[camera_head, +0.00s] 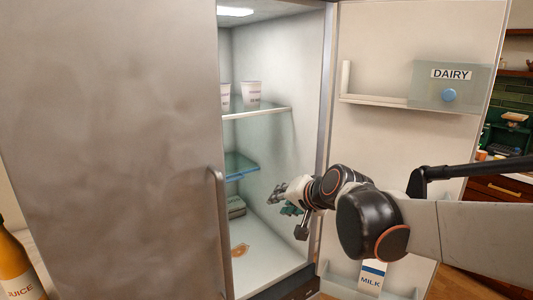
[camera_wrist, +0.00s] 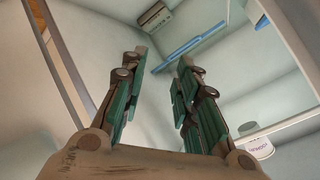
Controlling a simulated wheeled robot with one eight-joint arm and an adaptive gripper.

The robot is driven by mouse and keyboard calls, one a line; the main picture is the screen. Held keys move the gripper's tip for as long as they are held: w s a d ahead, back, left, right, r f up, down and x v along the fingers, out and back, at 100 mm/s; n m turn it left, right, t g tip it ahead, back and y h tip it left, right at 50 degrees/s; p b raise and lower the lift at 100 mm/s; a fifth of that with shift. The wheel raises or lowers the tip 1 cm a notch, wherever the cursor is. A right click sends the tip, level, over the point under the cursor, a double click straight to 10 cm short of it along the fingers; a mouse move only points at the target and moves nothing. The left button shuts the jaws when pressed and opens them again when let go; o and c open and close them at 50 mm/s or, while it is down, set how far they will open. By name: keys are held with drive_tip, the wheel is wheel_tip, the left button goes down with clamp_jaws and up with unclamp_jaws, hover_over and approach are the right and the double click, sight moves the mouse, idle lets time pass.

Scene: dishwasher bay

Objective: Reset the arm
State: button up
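My gripper (camera_head: 283,201) is inside the open fridge compartment, at the right side, above the bottom surface and a little right of the lower glass shelf. In the wrist view my gripper (camera_wrist: 163,60) shows two green-padded fingers spread apart with nothing between them. My black and white arm (camera_head: 370,220) reaches in from the right, past the open fridge door. No held object shows in either view.
The upper shelf (camera_head: 262,112) holds white cups (camera_head: 251,93). A blue-edged shelf (camera_head: 241,173) and a grey box (camera_head: 236,206) are below. An orange-brown item (camera_head: 240,250) lies on the bottom. The right door (camera_head: 400,45) has a dairy bin (camera_head: 450,86) and a milk carton (camera_head: 372,276).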

drive_tip(key=s+d+f+n+g+h, duration=0.1)
drive_tip(key=s+d+f, duration=0.2)
drive_tip(key=s, duration=0.6)
drive_tip(key=s+d+f+n+g+h, duration=0.1)
drive_tip(key=s+d+f+n+h, duration=0.1)
drive_tip(key=s+d, duration=0.5)
drive_tip(key=s+d+f+n+g+h, duration=0.1)
drive_tip(key=s+d, duration=0.4)
drive_tip(key=s, duration=0.6)
wheel_tip(320, 180, down, 3)
drive_tip(key=shift+d+r+h, duration=0.1)
drive_tip(key=shift+d+h, duration=0.2)
drive_tip(key=shift+h, duration=0.4)
drive_tip(key=shift+s, duration=0.1)
